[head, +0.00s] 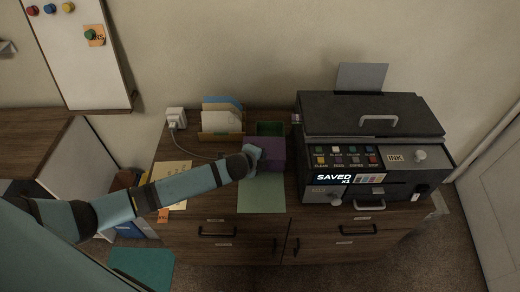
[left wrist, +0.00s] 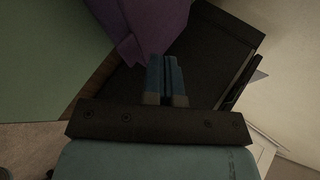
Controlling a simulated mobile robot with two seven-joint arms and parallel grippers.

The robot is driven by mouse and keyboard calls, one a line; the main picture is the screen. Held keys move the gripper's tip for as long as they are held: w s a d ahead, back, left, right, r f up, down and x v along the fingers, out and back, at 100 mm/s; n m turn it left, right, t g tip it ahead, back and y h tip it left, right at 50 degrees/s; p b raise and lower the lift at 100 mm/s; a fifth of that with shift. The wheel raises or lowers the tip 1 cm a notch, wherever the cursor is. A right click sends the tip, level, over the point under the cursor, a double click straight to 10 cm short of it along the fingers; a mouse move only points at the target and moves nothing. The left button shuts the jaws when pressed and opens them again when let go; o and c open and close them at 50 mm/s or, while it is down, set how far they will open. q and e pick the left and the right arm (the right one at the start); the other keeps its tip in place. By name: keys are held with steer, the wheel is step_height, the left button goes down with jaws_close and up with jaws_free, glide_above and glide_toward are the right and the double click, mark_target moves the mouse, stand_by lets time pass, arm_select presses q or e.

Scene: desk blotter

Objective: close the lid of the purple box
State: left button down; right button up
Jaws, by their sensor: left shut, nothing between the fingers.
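The purple box (head: 270,155) stands at the middle of the cabinet top, just left of the printer. A dark green open shape (head: 270,128) shows directly behind it; I cannot tell whether it is part of the box. The lid's position is not clear. My left gripper (head: 254,152) is at the box's left side and covers part of it. In the left wrist view the fingers (left wrist: 166,75) are shut and empty, with a purple surface (left wrist: 150,25) close beyond them; contact cannot be told. My right gripper is not in view.
A black printer (head: 350,120) stands close on the right. A file holder with papers (head: 222,120) is at the back left, beside a white plug (head: 176,116) with a cable. A pale green mat (head: 262,198) lies in front of the box, and yellow paper (head: 172,180) lies to the left.

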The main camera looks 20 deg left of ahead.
arm_select(q)
steer(key=shift+s+d+f, duration=0.1)
steer(key=shift+s+f, duration=0.05)
steer(key=shift+f, duration=0.4)
steer(key=shift+s+f, duration=0.15)
steer(key=shift+f, duration=0.45)
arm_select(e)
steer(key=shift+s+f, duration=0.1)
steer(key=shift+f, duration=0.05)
arm_select(q)
steer(key=shift+s, duration=0.1)
